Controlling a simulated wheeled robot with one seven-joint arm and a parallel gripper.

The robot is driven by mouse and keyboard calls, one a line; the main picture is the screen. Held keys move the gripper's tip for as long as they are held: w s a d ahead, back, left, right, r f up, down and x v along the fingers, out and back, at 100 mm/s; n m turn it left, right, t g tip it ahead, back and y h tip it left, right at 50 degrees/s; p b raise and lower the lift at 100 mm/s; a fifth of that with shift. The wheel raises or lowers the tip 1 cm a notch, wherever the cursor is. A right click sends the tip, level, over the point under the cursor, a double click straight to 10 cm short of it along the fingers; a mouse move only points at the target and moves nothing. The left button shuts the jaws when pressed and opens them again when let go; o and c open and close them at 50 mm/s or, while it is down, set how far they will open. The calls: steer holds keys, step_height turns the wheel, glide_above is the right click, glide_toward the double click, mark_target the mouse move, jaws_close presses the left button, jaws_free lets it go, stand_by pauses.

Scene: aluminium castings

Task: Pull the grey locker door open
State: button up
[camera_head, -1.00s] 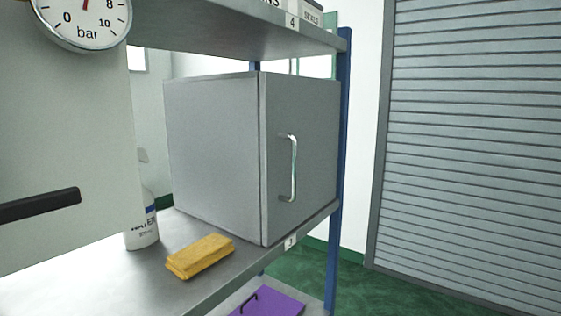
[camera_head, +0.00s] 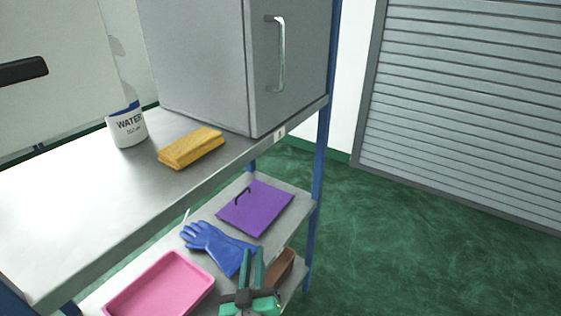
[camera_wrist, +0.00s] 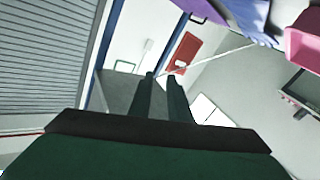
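The grey locker (camera_head: 195,60) stands on the upper shelf, its top cut off by the picture. Its door (camera_head: 300,75) is the right-hand face and looks shut. A silver vertical bar handle (camera_head: 281,55) is on that door. My gripper (camera_head: 253,252) is low in the head view, well below the handle and apart from it, in front of the lower shelves. Its two fingers stand apart with an empty gap. The fingers also show in the wrist view (camera_wrist: 161,78), where I cannot make out the locker.
Below are a purple folder (camera_head: 262,208), blue glove (camera_head: 215,243) and pink tray (camera_head: 160,290). A blue post (camera_head: 322,150) edges the shelf. Green floor at right is clear.

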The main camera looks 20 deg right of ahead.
mark_target(280, 48)
steer(key=w+d+r+m+g+h, duration=0.1)
steer(key=w+d+r+m+h, duration=0.2)
steer(key=r, duration=0.8)
steer(key=w+d+r+m+g+h, duration=0.1)
steer(key=d+r+m+h, duration=0.3)
steer(key=r, duration=0.6)
steer(key=w+d+r+g+h, duration=0.15)
steer(key=d+r, duration=0.35)
steer(key=r, duration=0.6)
steer(key=s+a+r+m+y, duration=0.15)
steer(key=a+r, duration=0.25)
steer(key=r, duration=0.4)
steer(key=s+a+r+y, duration=0.15)
steer(key=a+r, duration=0.25)
steer(key=r, duration=0.4)
steer(key=shift+h, duration=0.35)
steer(key=x, duration=1)
steer(key=shift+w+d, duration=0.1)
steer(key=shift+d, duration=0.15)
steer(key=shift+f, duration=0.1)
jaws_close()
